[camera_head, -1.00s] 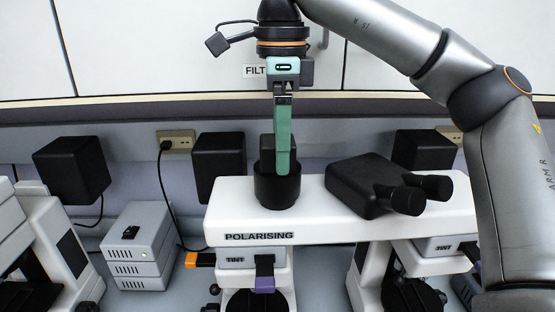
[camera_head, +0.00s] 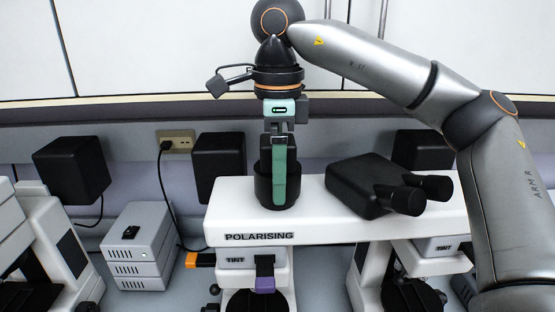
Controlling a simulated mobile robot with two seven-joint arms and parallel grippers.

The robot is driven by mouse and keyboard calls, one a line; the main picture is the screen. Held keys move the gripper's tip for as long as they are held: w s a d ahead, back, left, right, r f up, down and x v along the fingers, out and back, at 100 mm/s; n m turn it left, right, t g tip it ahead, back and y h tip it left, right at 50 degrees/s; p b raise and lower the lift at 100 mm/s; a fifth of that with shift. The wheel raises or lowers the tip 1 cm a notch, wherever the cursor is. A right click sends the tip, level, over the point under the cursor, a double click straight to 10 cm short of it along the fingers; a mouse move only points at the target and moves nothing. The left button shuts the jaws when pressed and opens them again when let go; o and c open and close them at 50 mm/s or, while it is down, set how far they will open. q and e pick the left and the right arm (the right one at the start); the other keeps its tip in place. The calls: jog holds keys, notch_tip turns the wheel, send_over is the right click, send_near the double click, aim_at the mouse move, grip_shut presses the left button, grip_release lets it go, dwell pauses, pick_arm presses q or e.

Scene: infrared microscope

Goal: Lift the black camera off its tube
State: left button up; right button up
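The black camera (camera_head: 265,154) stands upright on the wider black tube (camera_head: 263,190), on top of the white microscope marked POLARISING. My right gripper (camera_head: 279,190) points straight down at the camera. One green finger shows, hanging in front of the camera and covering its middle; its tip reaches down over the front of the tube. The other finger is hidden, so I cannot tell whether the gripper is closed on the camera. My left gripper is not in view.
A black binocular head (camera_head: 362,184) sits right of the tube on the white microscope body (camera_head: 330,232). Black boxes (camera_head: 218,165) stand behind. A grey stacked unit (camera_head: 138,245) and another white microscope (camera_head: 50,235) are at left.

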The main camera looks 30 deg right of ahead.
jog(key=c, duration=0.8)
jog(key=shift+r, duration=0.15)
jog(key=shift+c, duration=0.2)
